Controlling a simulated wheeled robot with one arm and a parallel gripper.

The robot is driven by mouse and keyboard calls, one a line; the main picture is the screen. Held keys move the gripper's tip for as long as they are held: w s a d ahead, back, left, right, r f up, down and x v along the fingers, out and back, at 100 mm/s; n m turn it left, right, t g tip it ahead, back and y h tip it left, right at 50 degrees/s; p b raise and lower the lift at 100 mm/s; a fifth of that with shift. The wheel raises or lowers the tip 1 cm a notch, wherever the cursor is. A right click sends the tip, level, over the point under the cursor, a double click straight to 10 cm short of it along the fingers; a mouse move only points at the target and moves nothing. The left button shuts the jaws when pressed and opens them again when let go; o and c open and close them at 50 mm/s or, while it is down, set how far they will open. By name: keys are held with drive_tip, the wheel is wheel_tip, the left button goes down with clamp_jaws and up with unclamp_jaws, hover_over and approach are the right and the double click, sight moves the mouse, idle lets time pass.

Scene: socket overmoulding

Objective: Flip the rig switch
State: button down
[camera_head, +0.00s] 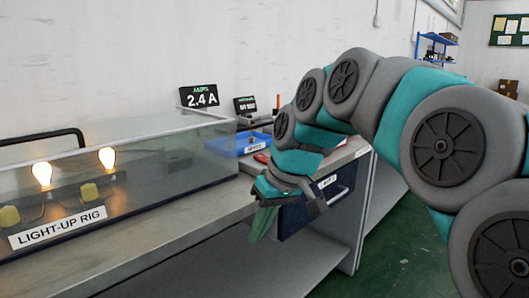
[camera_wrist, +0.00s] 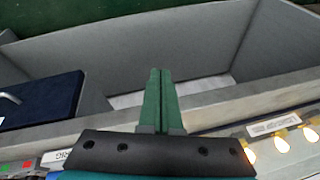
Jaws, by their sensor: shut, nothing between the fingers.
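The light-up rig, a long clear-sided case (camera_head: 160,165), stands on the bench at left in the head view. Two bulbs (camera_head: 42,174) in it glow. Lit bulbs (camera_wrist: 281,145) also show at the lower right of the wrist view, beside the rig's label (camera_wrist: 273,123). I cannot make out the rig switch in either view. My gripper (camera_head: 262,224) hangs in front of the bench edge, right of the rig, pointing down. Its green fingers (camera_wrist: 160,100) are together and empty, over the open space below the bench front.
A meter (camera_head: 198,96) reads 2.4 A behind the rig, with a smaller display (camera_head: 245,105) beside it. A blue tray (camera_head: 247,147) sits on the bench behind my gripper. A dark blue drawer front (camera_head: 318,208) with a handle is close to my wrist. Green floor is clear at right.

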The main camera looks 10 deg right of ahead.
drive_tip(key=w+d+r+t+b, duration=0.1)
drive_tip(key=w+d+r+t, duration=0.1)
drive_tip(key=w+d+r, duration=0.2)
drive_tip(key=w+d+r+n+t+y+b, duration=0.1)
drive_tip(key=w+d+r+t, duration=0.1)
drive_tip(key=w+d+r, duration=0.2)
drive_tip(key=w+d+r+n+t+y, duration=0.1)
drive_tip(key=w+d+r, duration=0.3)
drive_tip(key=w+r, duration=0.4)
drive_tip(key=shift+w+r+t+b, duration=0.2)
drive_tip(key=shift+w+t+b, duration=0.35)
drive_tip(key=shift+w, duration=2.15)
hover_over(266, 158)
drive_tip(key=f, duration=0.7)
drive_tip(key=shift+s+d, duration=0.1)
drive_tip(key=shift+s, duration=0.1)
drive_tip(key=shift+w+f+b, duration=0.15)
drive_tip(key=shift+f+b, duration=0.25)
drive_tip(key=shift+f, duration=1.15)
drive_tip(key=shift+r+p, duration=0.1)
drive_tip(key=shift+p, duration=0.4)
